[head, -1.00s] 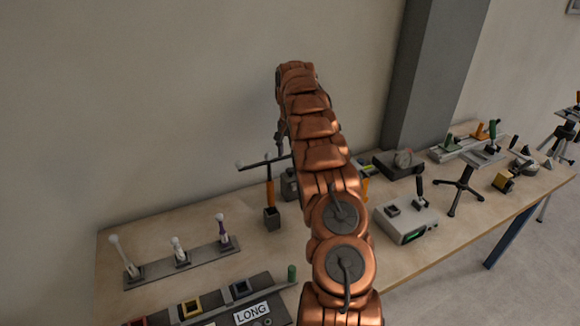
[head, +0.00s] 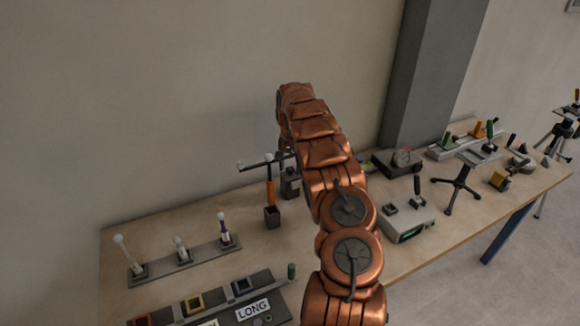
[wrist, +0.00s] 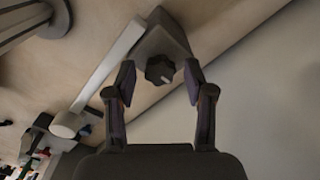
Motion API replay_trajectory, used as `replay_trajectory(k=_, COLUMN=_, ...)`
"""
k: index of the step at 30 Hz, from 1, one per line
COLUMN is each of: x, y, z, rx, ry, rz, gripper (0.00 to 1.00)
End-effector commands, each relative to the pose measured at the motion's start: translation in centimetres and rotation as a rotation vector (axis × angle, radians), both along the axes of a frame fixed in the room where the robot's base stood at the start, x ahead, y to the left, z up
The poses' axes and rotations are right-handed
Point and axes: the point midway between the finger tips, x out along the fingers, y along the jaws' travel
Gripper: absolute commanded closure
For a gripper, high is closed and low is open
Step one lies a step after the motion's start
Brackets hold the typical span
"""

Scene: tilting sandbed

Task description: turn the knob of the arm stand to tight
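The arm stand (head: 290,187) is a dark grey block at the back of the table, partly hidden by my arm in the head view. A thin bar with a pale end reaches left from its top. In the wrist view the stand's grey body (wrist: 165,38) carries a dark lobed knob (wrist: 159,69) with a small pale mark toward its lower right. No tight or loose marking is readable. My gripper (wrist: 159,76) is open, one finger on each side of the knob, with visible gaps on both sides.
An orange-handled tool (head: 270,194) stands in a dark holder just left of the stand. A rack with white-tipped levers (head: 182,260) is at front left. A grey box with a lever (head: 405,217) is to the right. The wall is close behind.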

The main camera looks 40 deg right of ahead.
Motion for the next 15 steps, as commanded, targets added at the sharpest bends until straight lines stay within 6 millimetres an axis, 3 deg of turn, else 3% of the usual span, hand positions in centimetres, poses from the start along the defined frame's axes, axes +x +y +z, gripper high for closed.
replay_trajectory(k=15, x=0.0, y=0.02, z=0.01, rx=0.0, ry=0.0, rz=0.0, gripper=1.0)
